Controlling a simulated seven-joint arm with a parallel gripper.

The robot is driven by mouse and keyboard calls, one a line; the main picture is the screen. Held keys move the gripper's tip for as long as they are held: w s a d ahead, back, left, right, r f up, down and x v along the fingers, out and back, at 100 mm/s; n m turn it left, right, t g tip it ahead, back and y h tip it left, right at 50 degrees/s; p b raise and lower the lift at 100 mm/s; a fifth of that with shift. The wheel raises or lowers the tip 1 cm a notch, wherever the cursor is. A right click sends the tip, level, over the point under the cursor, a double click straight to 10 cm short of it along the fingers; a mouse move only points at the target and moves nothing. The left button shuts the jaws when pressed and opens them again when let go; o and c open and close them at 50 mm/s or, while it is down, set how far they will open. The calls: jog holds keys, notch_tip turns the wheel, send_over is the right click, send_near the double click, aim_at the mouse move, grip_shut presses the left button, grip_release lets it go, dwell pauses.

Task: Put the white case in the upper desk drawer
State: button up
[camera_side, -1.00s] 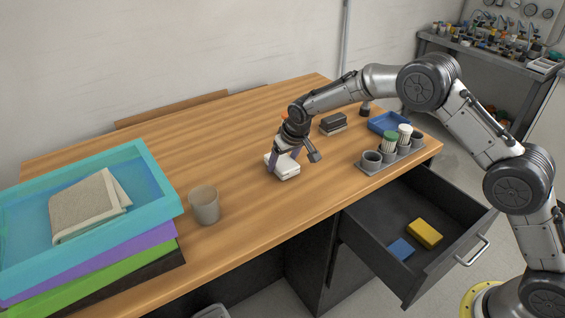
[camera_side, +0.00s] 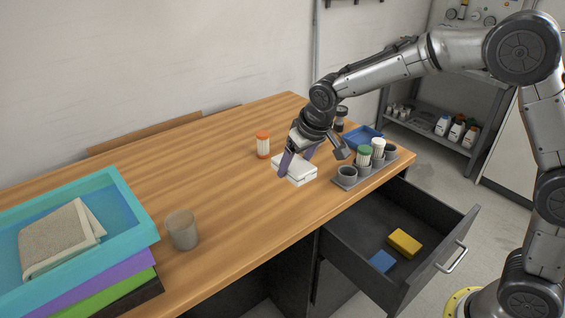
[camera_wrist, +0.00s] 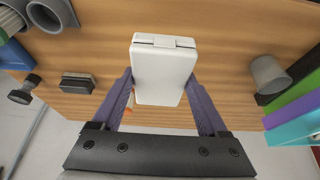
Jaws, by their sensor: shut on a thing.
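The white case (camera_side: 299,174) is a small, flat box with a seam and a latch along one edge. My gripper (camera_side: 296,165) has purple fingers and is shut on it. In the wrist view, the case (camera_wrist: 165,72) sits between the two fingers. Whether its underside is clear of the desk is hard to tell. The upper desk drawer (camera_side: 345,250) is pulled open below the desk's right front edge. A yellow block (camera_side: 404,243) and a blue block (camera_side: 382,262) lie in it, with bare floor around them.
A grey holder (camera_side: 347,184) with cups and green- and white-topped items stands right of the case, near the drawer. A blue tray (camera_side: 362,138) is behind it. An orange-capped bottle (camera_side: 262,146) stands left. A grey cup (camera_side: 182,231) and stacked trays (camera_side: 130,215) are further left.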

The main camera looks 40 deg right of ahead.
jog(key=shift+s+d+r, duration=0.15)
jog(key=shift+s+d, duration=0.05)
jog(key=shift+s, duration=0.1)
send_over(329, 212)
jog(key=shift+m, duration=0.4)
notch_tip(329, 212, down, 9)
jog(key=shift+s+r, duration=0.1)
jog(key=shift+a+f+n, duration=0.1)
jog(key=shift+f+n, duration=0.2)
jog(key=shift+n, duration=0.1)
